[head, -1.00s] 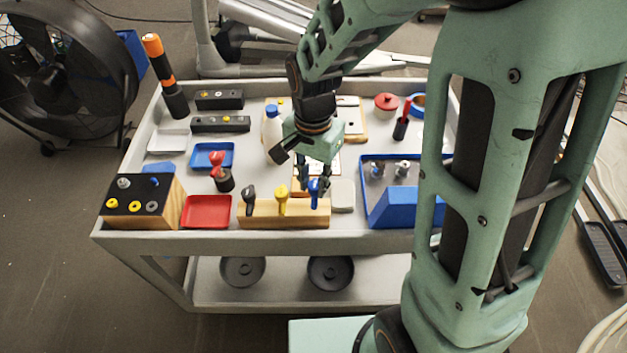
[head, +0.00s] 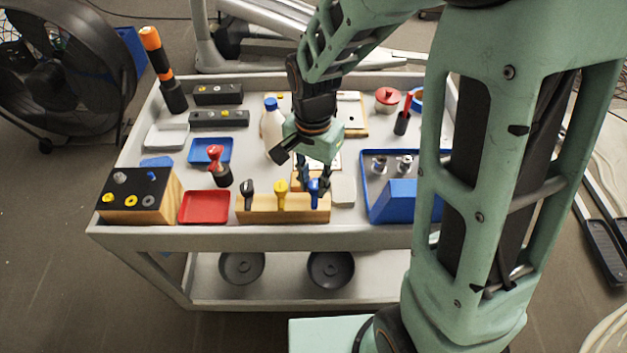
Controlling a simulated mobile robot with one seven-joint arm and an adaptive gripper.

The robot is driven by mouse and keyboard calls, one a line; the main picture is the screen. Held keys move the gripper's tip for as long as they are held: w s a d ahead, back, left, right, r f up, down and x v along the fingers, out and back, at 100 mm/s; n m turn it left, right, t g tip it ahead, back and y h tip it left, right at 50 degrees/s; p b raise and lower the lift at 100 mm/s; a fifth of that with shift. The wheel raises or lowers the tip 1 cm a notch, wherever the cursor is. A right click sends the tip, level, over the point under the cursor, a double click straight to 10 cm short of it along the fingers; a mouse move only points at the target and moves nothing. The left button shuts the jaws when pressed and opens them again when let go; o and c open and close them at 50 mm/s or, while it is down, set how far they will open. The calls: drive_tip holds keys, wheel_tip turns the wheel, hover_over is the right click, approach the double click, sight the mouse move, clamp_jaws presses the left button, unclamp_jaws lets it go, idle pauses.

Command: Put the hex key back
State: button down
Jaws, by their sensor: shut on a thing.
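A wooden block (head: 262,210) stands at the front edge of the cart top. A black-handled key (head: 248,192) and a yellow-handled key (head: 281,192) stand upright in it. The blue-handled hex key (head: 314,189) is upright at the block's right end, in line with the other two. My gripper (head: 314,183) points down just behind and over this end, shut on the blue handle. The fingers partly cover the handle. I cannot tell how deep its shaft sits in the block.
A red tray (head: 204,207) and a block with several fittings (head: 136,207) lie left of the wooden block. A blue tray (head: 373,208) with a blue wedge is to the right. A white bottle (head: 272,126) stands behind. The cart top (head: 182,135) is crowded.

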drive_tip(key=c, duration=1.6)
unclamp_jaws()
wheel_tip(320, 180, up, 12)
